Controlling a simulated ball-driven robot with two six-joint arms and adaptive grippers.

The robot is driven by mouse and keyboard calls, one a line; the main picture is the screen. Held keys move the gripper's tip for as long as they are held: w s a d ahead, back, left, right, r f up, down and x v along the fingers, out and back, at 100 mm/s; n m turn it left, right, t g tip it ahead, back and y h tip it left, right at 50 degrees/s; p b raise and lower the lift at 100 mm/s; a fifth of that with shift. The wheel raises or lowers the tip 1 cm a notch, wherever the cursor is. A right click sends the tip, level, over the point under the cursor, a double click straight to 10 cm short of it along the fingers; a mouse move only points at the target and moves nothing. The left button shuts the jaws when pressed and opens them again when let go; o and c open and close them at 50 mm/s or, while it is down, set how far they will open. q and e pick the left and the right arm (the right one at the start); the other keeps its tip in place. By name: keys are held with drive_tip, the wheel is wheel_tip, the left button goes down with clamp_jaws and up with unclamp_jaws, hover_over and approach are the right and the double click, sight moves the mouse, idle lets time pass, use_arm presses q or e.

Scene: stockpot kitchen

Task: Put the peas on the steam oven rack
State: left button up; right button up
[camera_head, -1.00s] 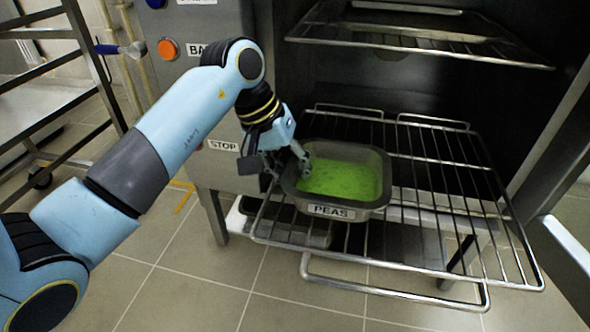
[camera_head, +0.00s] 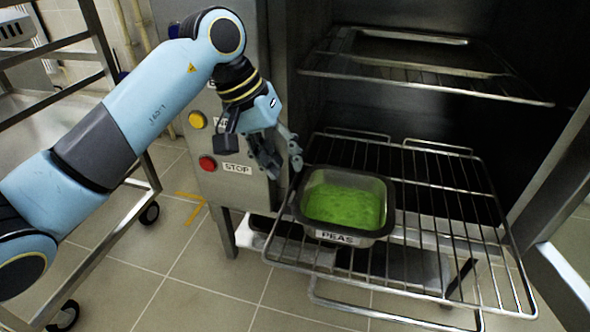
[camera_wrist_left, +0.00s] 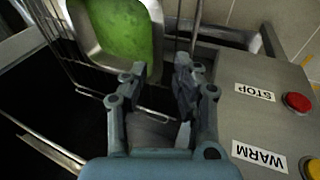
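The peas are a bright green mass (camera_head: 342,206) in a grey metal pan (camera_head: 388,222) with a PEAS label on its front. The pan sits level on the pulled-out wire oven rack (camera_head: 440,226), towards its left side. My left gripper (camera_head: 284,170) is open and empty, just up and left of the pan and apart from it. In the left wrist view the fingers (camera_wrist_left: 158,75) stand apart with nothing between them, and the pan (camera_wrist_left: 158,25) with the peas (camera_wrist_left: 118,30) lies beyond them. My right gripper is not in view.
A higher wire rack (camera_head: 420,78) sits inside the oven. The control panel with a red STOP button (camera_head: 207,163) and a yellow button (camera_head: 197,120) is left of the rack. A wheeled metal trolley (camera_head: 140,200) stands further left. The rack's right part is bare.

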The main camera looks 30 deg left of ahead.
use_arm(q)
drive_tip(key=d+r+n+t+h, duration=0.5)
drive_tip(key=d+r+n+h, duration=0.35)
drive_tip(key=d, duration=0.25)
wheel_tip(320, 180, up, 6)
drive_tip(key=w+a+n+t, duration=0.25)
drive_tip(key=n+t, duration=0.55)
drive_tip(key=n, duration=0.8)
drive_tip(key=s+a+f+n+y, duration=0.2)
drive_tip(key=a+f+n+y, duration=0.45)
drive_tip(key=n, duration=0.75)
drive_tip(key=s+a+f+n+y, duration=0.2)
drive_tip(key=a+f+n+y, duration=0.45)
drive_tip(key=n, duration=0.65)
drive_tip(key=s+a+f+n+g+y, duration=0.2)
drive_tip(key=s+f+n+g, duration=0.6)
drive_tip(key=s+f+n, duration=0.35)
drive_tip(key=s+d+f+n+g+h, duration=0.1)
drive_tip(key=s+d+f+n+g, duration=0.1)
drive_tip(key=s, duration=0.4)
drive_tip(key=s+d+f+n+g+h, duration=0.1)
drive_tip(key=s+d+f+n+g, duration=0.2)
drive_tip(key=s, duration=0.4)
drive_tip(key=shift+s+g, duration=0.2)
drive_tip(key=shift+g, duration=0.3)
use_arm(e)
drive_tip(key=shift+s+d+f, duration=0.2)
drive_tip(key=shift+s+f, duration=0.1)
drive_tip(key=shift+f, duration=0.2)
